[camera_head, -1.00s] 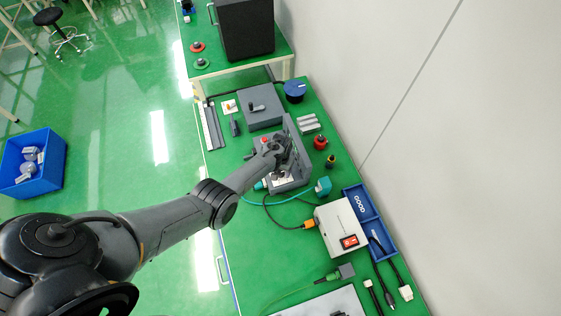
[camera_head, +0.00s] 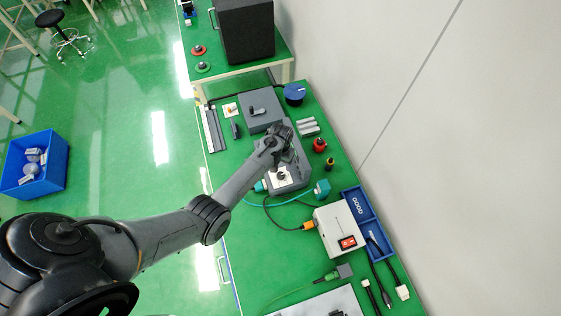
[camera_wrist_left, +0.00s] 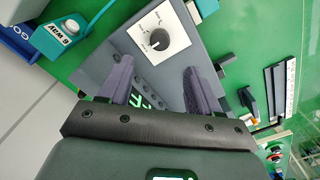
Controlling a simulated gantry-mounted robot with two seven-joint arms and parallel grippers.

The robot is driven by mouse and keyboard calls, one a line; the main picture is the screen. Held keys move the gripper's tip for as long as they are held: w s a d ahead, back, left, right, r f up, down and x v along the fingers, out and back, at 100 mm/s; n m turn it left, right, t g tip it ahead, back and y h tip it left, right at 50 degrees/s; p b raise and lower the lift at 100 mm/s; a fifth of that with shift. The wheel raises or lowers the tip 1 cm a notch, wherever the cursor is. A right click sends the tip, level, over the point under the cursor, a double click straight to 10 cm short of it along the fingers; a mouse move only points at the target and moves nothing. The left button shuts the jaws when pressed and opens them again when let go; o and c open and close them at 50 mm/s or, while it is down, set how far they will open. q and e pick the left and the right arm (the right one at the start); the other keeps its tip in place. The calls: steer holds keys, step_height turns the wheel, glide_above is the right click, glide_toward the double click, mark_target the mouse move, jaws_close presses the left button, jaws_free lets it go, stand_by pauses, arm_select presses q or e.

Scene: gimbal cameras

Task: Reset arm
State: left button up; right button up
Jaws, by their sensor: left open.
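My left arm reaches in from the left in the head view. Its gripper (camera_head: 284,140) is over the far part of a grey box with a white dial plate (camera_head: 281,177). In the left wrist view my left gripper (camera_wrist_left: 160,90) is open, its two dark fingers apart with nothing between them. Behind the fingers is the grey box, with a white plate and a black knob (camera_wrist_left: 158,39). Lit green digits show partly between the fingers. I cannot tell whether the fingertips touch the box. My right gripper is not in view.
A grey box with a black handle (camera_head: 247,116) stands beyond the gripper. A white power unit with a red switch (camera_head: 336,228) and blue trays (camera_head: 357,201) are nearer. Red (camera_head: 320,145) and blue (camera_head: 294,91) round parts sit near the wall. Cables cross the green bench.

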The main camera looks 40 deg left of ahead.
arm_select(q)
steer(key=shift+s+f, duration=0.1)
steer(key=s+f+m+g+y, duration=0.1)
steer(key=s+f, duration=0.3)
steer(key=s, duration=0.8)
steer(key=s+f+m+g, duration=0.1)
steer(key=s+f, duration=0.3)
steer(key=s, duration=0.7)
steer(key=s+d+r+m+t, duration=0.1)
steer(key=s+d+r, duration=0.25)
steer(key=r, duration=0.25)
steer(key=s+d+r+m+t, duration=0.1)
steer(key=s+d+r, duration=0.1)
steer(key=d+r, duration=0.3)
steer(key=w+d+r+t, duration=0.1)
steer(key=r, duration=0.7)
steer(key=w+d+r+m+t+h, duration=0.1)
steer(key=w+d+r+t, duration=0.1)
steer(key=r, duration=0.6)
steer(key=shift+t, duration=0.3)
steer(key=shift+d+r, duration=0.1)
